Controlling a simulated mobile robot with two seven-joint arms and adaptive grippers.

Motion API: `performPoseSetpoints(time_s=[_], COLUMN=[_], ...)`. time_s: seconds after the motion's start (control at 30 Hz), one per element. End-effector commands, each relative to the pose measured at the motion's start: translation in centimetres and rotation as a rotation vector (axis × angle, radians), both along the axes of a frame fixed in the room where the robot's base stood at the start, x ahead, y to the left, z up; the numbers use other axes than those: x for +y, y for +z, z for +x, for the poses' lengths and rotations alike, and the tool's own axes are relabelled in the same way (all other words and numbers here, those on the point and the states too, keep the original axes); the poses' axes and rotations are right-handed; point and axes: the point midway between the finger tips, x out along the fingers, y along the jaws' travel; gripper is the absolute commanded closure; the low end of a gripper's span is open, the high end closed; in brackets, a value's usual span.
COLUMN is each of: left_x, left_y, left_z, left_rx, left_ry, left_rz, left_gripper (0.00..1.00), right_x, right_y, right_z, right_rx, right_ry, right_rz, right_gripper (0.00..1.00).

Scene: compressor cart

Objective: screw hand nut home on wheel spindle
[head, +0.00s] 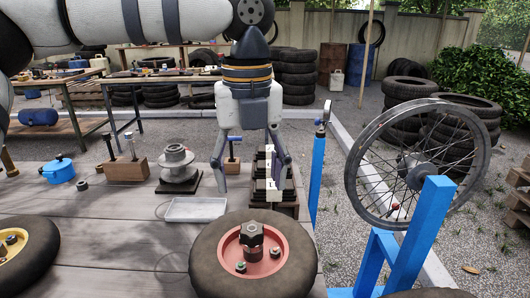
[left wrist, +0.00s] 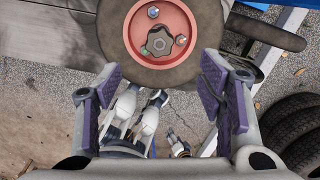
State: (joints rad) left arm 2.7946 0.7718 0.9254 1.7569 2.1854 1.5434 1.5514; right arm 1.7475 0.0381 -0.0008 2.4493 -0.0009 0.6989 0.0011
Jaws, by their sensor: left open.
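The hand nut, a black star-shaped knob (head: 251,234), sits at the centre of the red hub (head: 274,266) of a black-tyred wheel (head: 211,262). In the left wrist view the knob (left wrist: 158,41) is seen nearly end-on, with bolt heads around it.
A shallow grey tray (head: 195,210), a flanged hub part (head: 177,165) and a wooden block (head: 125,169) stand on the bench behind the wheel. A spoked wheel (head: 372,160) on a blue stand (head: 420,235) rises at right. Another wheel (head: 40,246) lies at left.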

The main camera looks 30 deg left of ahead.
Motion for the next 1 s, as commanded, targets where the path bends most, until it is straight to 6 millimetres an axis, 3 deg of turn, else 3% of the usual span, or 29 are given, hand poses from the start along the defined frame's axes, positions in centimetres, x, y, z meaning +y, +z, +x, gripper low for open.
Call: performPoseSetpoints(time_s=[0.03, 0.1, 0.33, 0.5, 0.77, 1.0], left_x=[0.0, 0.0, 0.0, 0.0, 0.0, 0.0], left_y=[-2.0, -3.9, -8.6, -10.0, -10.1, -10.0], left_z=[0.1, 0.0, 0.0, 0.1, 0.1, 0.1], left_rx=[0.014, 0.016, 0.012, 0.006, 0.004, 0.004], left_ry=[-0.002, -0.002, -0.001, -0.001, -0.001, -0.001], left_rz=[0.0, 0.0, 0.001, -0.001, 0.001, 0.001], left_gripper=[0.38, 0.38, 0.38, 0.38, 0.38, 0.85], right_x=[0.0, 0.0, 0.0, 0.0, 0.0, 0.0], right_y=[-0.6, -1.1, -2.2, -2.5, -2.5, -2.5], right_z=[-0.6, -1.0, -2.0, -2.2, -2.2, -2.2], right_rx=[0.019, 0.033, 0.066, 0.073, 0.072, 0.072], right_ry=[0.0, 0.001, 0.002, 0.003, 0.003, 0.003], right_rz=[0.0, 0.0, 0.0, 0.0, 0.0, 0.0], right_gripper=[0.39, 0.39, 0.39, 0.39, 0.39, 0.39])
